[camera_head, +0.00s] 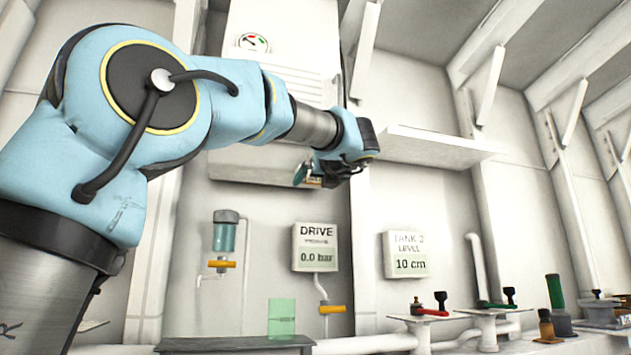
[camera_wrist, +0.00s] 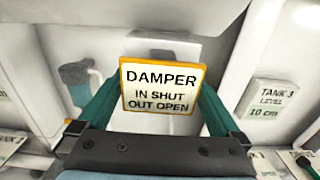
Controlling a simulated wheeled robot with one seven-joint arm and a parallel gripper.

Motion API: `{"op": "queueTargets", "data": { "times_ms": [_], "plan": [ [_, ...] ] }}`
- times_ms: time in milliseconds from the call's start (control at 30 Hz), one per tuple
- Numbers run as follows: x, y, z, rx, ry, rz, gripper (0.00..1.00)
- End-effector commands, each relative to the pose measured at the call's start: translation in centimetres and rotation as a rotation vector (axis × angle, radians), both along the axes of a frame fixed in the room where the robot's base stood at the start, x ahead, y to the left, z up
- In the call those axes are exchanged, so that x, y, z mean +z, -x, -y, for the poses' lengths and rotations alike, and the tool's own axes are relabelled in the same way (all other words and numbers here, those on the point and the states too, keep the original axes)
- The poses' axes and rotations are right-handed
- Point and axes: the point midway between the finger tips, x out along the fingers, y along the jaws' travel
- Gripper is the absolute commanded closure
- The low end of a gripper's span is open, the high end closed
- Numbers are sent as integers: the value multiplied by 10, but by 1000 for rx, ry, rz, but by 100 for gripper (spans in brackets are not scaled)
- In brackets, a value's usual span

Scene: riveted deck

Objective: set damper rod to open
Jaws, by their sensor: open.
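A white damper sign (camera_wrist: 160,88) with an orange border fills the middle of the wrist view. It reads "DAMPER, IN SHUT, OUT OPEN". My gripper (camera_wrist: 161,92) is open, with one green finger on each side of the sign in that view. I cannot tell whether the fingers touch it. No damper rod can be made out; the sign and my gripper cover the area behind. In the head view my gripper (camera_head: 303,174) is up by the wall, under the large white cabinet, with a small edge of the sign beside it.
A wall shelf (camera_head: 430,147) juts out right of my gripper. Below are the drive display (camera_head: 316,248) reading 0.0 bar and a tank display (camera_head: 406,255) reading 10 cm. Valves with red (camera_head: 432,312) and green handles stand at lower right. A dark-topped bench (camera_head: 235,344) is at the bottom.

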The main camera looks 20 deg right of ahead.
Motion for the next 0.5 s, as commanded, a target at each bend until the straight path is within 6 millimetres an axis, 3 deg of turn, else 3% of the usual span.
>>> {"op": "queueTargets", "data": {
  "times_ms": [333, 500],
  "plan": [
    [0, -5, 0, 0, 1, 1, 0],
    [0, -5, 0, 0, 1, 1, 18]
  ]
}}
